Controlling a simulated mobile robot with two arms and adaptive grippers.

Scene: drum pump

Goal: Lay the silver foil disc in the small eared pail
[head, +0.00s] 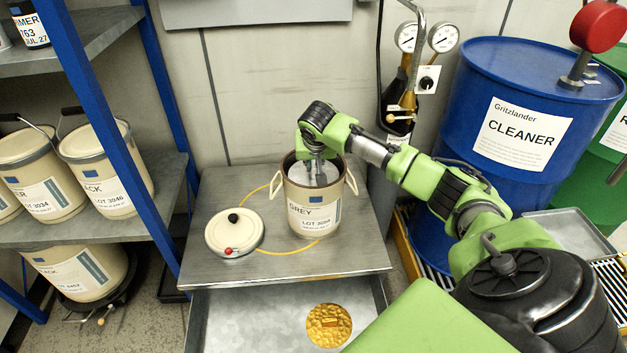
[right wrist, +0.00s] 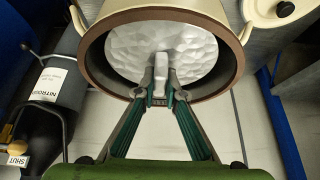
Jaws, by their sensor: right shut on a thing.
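The small eared pail (head: 313,212) is cream with a GREY label and stands upright on the metal bench. Its brown rim and ears also show in the right wrist view (right wrist: 236,52). The silver foil disc (right wrist: 195,48) is crinkled and lies within the pail's mouth; it also shows in the head view (head: 302,176). My right gripper (right wrist: 161,92) reaches into the pail from above and is shut on the disc's upright tab. Whether the disc touches the contents below is hidden. My left gripper is not in view.
The pail's lid (head: 234,230) lies left of the pail, on a yellow ring marked on the bench (head: 350,262). An open drawer below holds a gold foil disc (head: 329,325). A blue drum (head: 500,175) stands right; shelves with pails stand left.

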